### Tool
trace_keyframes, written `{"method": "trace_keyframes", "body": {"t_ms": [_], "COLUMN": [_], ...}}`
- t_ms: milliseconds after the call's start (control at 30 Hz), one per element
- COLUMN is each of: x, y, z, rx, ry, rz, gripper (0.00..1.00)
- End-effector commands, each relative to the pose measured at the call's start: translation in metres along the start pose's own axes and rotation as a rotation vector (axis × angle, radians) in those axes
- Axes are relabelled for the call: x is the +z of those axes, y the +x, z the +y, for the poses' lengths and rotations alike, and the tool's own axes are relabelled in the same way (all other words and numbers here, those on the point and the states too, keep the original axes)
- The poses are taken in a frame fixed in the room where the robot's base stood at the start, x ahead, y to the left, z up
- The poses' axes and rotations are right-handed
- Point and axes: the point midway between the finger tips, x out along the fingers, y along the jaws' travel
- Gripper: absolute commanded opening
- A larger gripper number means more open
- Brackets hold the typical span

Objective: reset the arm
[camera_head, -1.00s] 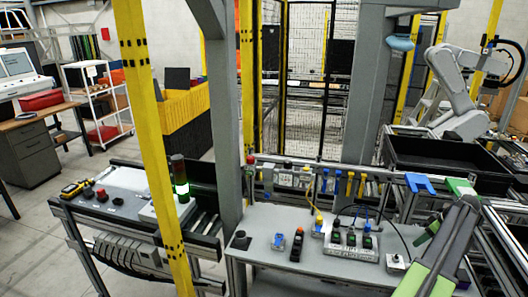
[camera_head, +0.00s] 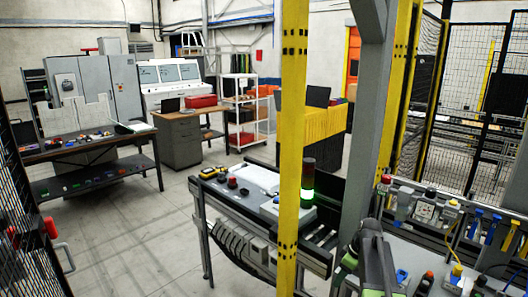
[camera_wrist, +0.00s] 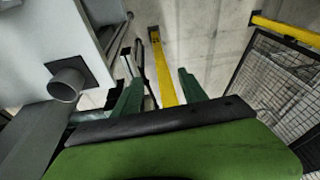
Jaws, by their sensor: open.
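My gripper (camera_wrist: 157,88) is open in the wrist view, its two green fingers spread apart with nothing between them. Beyond the gap lie the bare floor and a yellow post (camera_wrist: 165,65). In the head view my arm, grey and green, rises at the lower right in front of the grey upright (camera_head: 365,130) and beside the worktable. The fingertips are hard to make out there.
A grey tube (camera_wrist: 67,84) on a pale surface is close on the left in the wrist view; mesh fence (camera_wrist: 280,75) is at right. The head view shows a yellow post (camera_head: 292,150), a conveyor bench with a lit green lamp (camera_head: 308,195), and open floor (camera_head: 140,235) at left.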

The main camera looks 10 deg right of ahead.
Motion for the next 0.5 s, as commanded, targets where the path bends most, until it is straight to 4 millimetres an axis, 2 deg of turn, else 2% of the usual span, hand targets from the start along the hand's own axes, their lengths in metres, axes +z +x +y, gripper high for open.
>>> {"method": "trace_keyframes", "body": {"t_ms": [33, 100, 200, 267, 333, 400, 500], "x": [-0.021, -0.045, -0.067, -0.073, -0.072, -0.058, -0.033], "y": [0.023, 0.04, 0.061, 0.071, 0.081, 0.08, 0.071], "z": [-0.038, -0.081, -0.138, -0.171, -0.21, -0.236, -0.241], "rx": [-0.012, -0.02, -0.022, -0.016, 0.001, 0.035, 0.09], "ry": [-0.018, -0.017, 0.006, 0.037, 0.103, 0.233, 0.446], "rz": [-0.02, -0.049, -0.091, -0.118, -0.153, -0.187, -0.214], "gripper": [0.5, 0.5, 0.5, 0.5, 0.5, 0.5, 0.5]}}
